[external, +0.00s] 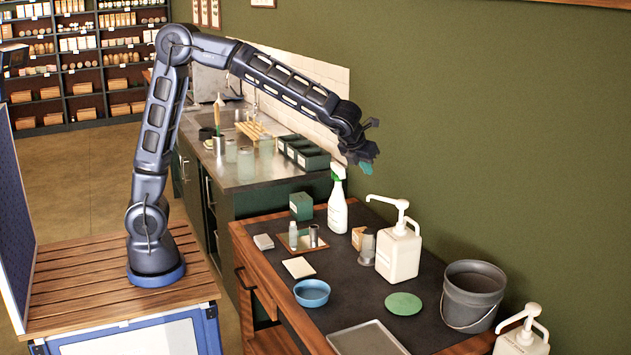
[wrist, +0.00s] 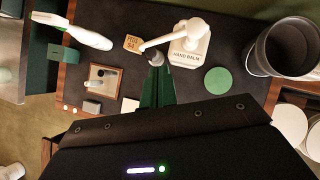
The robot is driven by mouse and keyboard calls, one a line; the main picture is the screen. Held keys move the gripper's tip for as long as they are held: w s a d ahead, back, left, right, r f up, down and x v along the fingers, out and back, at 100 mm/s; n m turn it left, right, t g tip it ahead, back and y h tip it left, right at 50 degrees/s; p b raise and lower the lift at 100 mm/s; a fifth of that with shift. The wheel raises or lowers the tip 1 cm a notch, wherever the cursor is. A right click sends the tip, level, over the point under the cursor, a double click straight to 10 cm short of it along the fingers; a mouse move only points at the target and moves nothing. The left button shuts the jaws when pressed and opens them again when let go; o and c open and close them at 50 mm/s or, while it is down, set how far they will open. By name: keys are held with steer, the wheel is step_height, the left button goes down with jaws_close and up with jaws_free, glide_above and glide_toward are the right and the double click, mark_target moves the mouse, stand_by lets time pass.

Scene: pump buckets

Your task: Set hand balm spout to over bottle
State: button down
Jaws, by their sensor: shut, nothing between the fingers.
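The hand balm dispenser is a white pump bottle (external: 398,255) with a readable label in the wrist view (wrist: 188,52). Its spout (external: 383,200) points left in both views; in the wrist view the spout (wrist: 157,41) ends by a small tan card. A small clear bottle (external: 367,250) stands left of the dispenser, roughly below the spout tip; I cannot tell whether they line up. In the wrist view a small round top (wrist: 155,58) shows just beyond my fingertips. My gripper (external: 367,166) is shut and empty, high above the table, touching nothing.
A white spray bottle (external: 338,207) stands behind left. A grey bucket (external: 470,305) and green disc (external: 403,303) are to the right and front. A blue bowl (external: 311,293), tray (external: 366,340) and second pump bottle (external: 520,342) are nearer. The tan card (external: 357,238) stands beside the clear bottle.

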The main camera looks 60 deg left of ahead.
steer(key=x, duration=1.2)
steer(key=shift+w+f, duration=0.2)
steer(key=shift+f, duration=0.1)
stand_by(0.3)
steer(key=shift+w+a+f, duration=0.3)
steer(key=shift+w+a, duration=0.25)
steer(key=shift+w, duration=0.25)
